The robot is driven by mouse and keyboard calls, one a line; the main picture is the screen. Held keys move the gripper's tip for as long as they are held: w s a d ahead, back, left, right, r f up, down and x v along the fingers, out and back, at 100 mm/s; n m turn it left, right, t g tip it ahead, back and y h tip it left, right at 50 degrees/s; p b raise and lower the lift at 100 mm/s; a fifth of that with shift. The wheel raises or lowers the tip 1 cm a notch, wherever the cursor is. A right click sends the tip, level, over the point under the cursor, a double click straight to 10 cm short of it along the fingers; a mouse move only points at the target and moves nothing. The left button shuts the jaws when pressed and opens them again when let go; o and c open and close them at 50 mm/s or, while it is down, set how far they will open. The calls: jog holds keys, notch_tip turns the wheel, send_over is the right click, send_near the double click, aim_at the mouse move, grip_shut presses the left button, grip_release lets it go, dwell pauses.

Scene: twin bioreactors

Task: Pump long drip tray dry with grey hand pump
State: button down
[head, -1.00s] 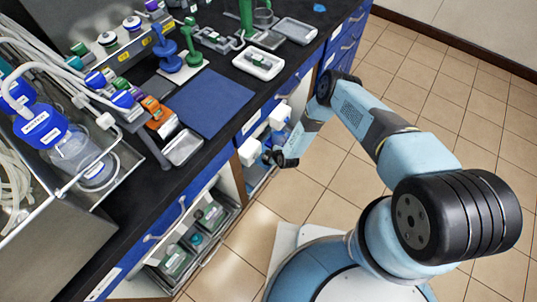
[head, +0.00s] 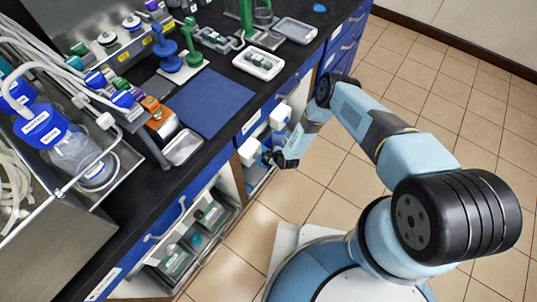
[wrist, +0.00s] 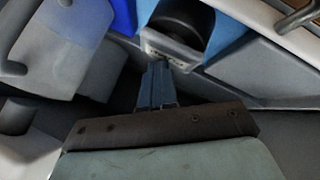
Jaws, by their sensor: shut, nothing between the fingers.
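My gripper (head: 270,160) is black and hangs in front of the open cupboard below the bench, beside a white block-like part (head: 249,151). In the wrist view its narrow fingers (wrist: 157,85) are together and empty, in front of a dark round part with a pale label (wrist: 170,48). I cannot tell whether they touch it. A small shiny metal tray (head: 183,147) lies at the bench's front edge, below the reactor. I cannot make out for sure which thing is the long drip tray or the grey hand pump. Any liquid is too small to tell.
A blue mat (head: 210,103) lies on the black bench. Behind it stand a blue upright tool (head: 166,48) and a green one (head: 191,48). A white tray (head: 243,64) and grey tray (head: 295,22) lie farther right. An open drawer (head: 158,275) juts out below. The tiled floor (head: 470,90) is clear.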

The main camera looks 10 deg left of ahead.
jog(key=shift+r, duration=1.5)
jog(key=shift+r, duration=2.5)
